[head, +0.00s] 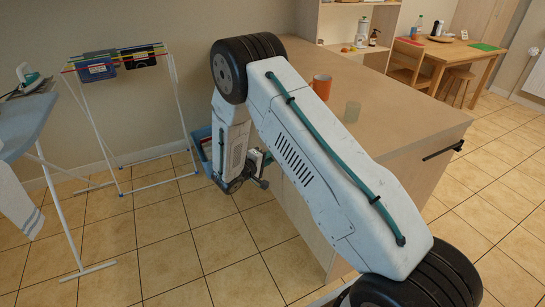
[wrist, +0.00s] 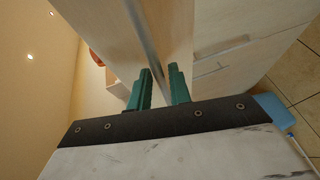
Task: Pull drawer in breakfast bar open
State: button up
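The breakfast bar (head: 420,110) is a pale wooden block with a light counter top. My arm reaches over to its left end. My gripper (head: 265,168) is beside that end, small and partly hidden by my arm. In the wrist view my gripper's two teal fingers (wrist: 160,71) stand apart. A long grey bar (wrist: 150,40) runs between them; I cannot tell whether it is a drawer handle or an edge, or whether the fingers touch it. Pale fronts with a thin slot and a small handle (wrist: 220,68) lie to the right. No drawer is visibly open.
A dark handle (head: 443,150) sticks out at the bar's right side. A drying rack (head: 120,90) and ironing board (head: 25,118) stand left. The tiled floor between is clear.

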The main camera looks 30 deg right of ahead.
jog(key=v, duration=0.6)
dwell(0.4)
jog(key=s+d+n+g, duration=0.2)
jog(key=s+g, duration=0.3)
jog(key=s, duration=0.3)
jog(key=s+a+r+m+y, duration=0.2)
jog(key=s+r+y, duration=0.5)
jog(key=s+r, duration=0.8)
jog(key=s+a+r+m+y, duration=0.3)
jog(key=s+r+y, duration=0.4)
jog(key=s+r, duration=0.9)
jog(key=shift+s+a+m+y, duration=0.15)
jog(key=shift+s+m+y, duration=0.2)
jog(key=shift+s, duration=0.9)
